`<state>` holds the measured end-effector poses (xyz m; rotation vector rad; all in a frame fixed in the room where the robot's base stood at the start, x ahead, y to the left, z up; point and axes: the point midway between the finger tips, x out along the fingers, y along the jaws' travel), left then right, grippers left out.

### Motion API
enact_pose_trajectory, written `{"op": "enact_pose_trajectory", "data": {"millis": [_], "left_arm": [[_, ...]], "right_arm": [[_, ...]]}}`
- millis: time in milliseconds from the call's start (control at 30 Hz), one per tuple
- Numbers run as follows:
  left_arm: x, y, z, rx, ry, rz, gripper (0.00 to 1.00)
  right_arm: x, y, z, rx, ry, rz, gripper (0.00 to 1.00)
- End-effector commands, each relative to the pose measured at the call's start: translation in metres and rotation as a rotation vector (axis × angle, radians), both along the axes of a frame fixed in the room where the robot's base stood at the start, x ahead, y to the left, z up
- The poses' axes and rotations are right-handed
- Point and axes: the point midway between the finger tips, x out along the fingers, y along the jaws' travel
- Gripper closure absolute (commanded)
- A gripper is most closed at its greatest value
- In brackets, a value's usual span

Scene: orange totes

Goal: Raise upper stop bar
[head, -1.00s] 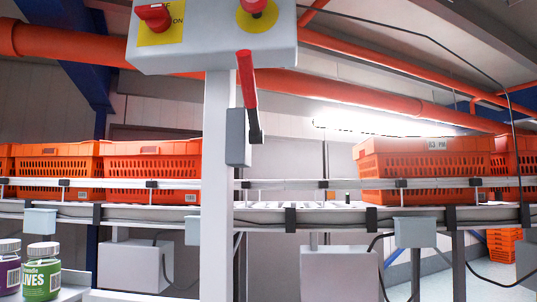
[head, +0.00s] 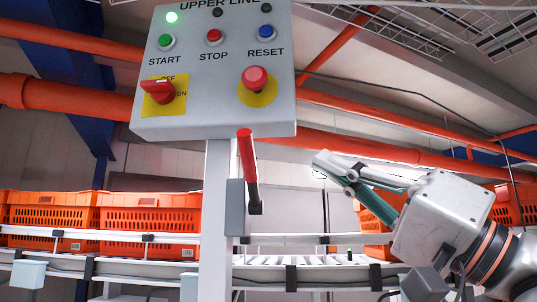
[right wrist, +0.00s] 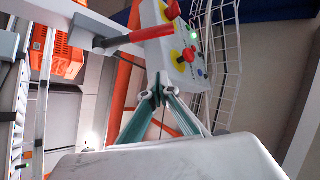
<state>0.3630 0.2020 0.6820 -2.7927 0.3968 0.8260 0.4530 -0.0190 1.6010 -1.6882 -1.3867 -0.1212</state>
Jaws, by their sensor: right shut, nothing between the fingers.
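A lever with a red grip (head: 247,160) and a dark lower end stands beside the white post, at a grey box (head: 235,208) under the control panel. The red grip points up in the head view. In the right wrist view the red grip (right wrist: 150,34) lies across the upper middle, its dark end to the left. My right gripper (head: 326,166) is shut and empty, to the right of the lever and apart from it. Its closed fingertips (right wrist: 156,92) show below the lever in the right wrist view. My left gripper is not in view.
The control panel (head: 215,105), with START, STOP and RESET buttons, a red rotary switch and a red push button, hangs above the lever. Its green lamp is lit. Orange totes (head: 150,212) sit on the conveyor behind. Orange pipes (head: 60,97) run above.

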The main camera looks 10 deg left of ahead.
Motion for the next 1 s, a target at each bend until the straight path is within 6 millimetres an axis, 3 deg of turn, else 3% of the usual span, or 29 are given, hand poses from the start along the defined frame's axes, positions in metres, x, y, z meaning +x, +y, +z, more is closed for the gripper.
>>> {"op": "enact_pose_trajectory", "data": {"millis": [467,1000], "left_arm": [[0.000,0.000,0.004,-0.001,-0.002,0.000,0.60],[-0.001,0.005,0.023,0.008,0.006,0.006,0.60]], "right_arm": [[0.002,0.006,0.007,0.001,0.000,0.003,1.00],[0.035,0.077,0.060,0.000,0.002,0.004,1.00]]}}
